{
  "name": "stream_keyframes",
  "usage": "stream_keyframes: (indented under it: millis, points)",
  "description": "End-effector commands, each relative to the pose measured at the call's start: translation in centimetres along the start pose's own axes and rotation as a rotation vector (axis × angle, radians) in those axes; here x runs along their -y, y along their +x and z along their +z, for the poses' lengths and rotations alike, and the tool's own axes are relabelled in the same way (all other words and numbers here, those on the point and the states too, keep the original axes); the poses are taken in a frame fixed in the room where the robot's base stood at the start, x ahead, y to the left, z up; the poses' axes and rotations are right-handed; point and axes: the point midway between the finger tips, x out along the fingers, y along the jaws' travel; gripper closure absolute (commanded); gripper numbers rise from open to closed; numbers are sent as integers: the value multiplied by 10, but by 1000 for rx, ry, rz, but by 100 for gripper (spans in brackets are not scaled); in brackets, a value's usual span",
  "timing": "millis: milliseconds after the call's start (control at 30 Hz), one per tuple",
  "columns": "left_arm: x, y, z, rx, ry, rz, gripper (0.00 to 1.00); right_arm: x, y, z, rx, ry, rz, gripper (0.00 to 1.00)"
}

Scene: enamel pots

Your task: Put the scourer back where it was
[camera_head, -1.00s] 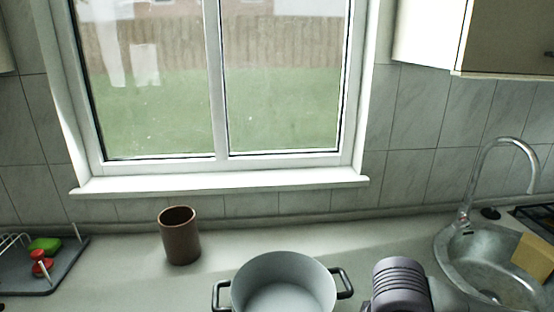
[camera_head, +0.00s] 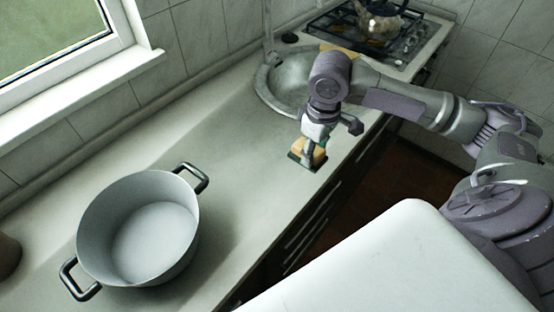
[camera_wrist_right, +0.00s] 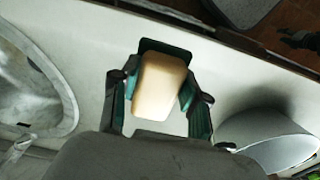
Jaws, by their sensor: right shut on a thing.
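The scourer (camera_head: 318,153), a pale yellow-orange block, is at the front edge of the worktop, right of the pot. It fills the middle of the right wrist view (camera_wrist_right: 160,85). My right gripper (camera_head: 309,147) points down over it and is shut on it, one finger on each side. A dark green flat piece (camera_wrist_right: 165,46) shows under and around the scourer; I cannot tell whether it is a dish or part of it. Whether the scourer touches what is below is unclear. My left gripper is not in view.
A large grey pot (camera_head: 150,232) with two dark handles stands on the worktop (camera_head: 235,165) at left. The sink (camera_head: 268,88) lies behind my right gripper, with a yellow item (camera_head: 338,47) at its far side. A kettle (camera_head: 380,22) stands on the hob beyond.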

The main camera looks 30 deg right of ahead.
Motion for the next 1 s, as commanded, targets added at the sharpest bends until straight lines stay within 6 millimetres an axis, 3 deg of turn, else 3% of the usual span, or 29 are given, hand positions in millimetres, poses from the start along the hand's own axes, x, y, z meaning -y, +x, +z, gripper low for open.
stream_keyframes:
  millis: [167, 300, 600, 800, 1000]
  points:
    - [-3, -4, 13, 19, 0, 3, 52, 1, 9, -13, -1, -16, -5, 83]
    - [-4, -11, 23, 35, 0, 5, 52, 14, 27, -41, 0, -17, -7, 83]
    - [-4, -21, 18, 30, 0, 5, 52, 36, 66, -94, 1, -13, -2, 83]
    - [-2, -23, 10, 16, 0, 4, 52, 40, 78, -104, 2, -13, 0, 83]
    - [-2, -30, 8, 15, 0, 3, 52, 40, 106, -102, 4, -12, 1, 83]
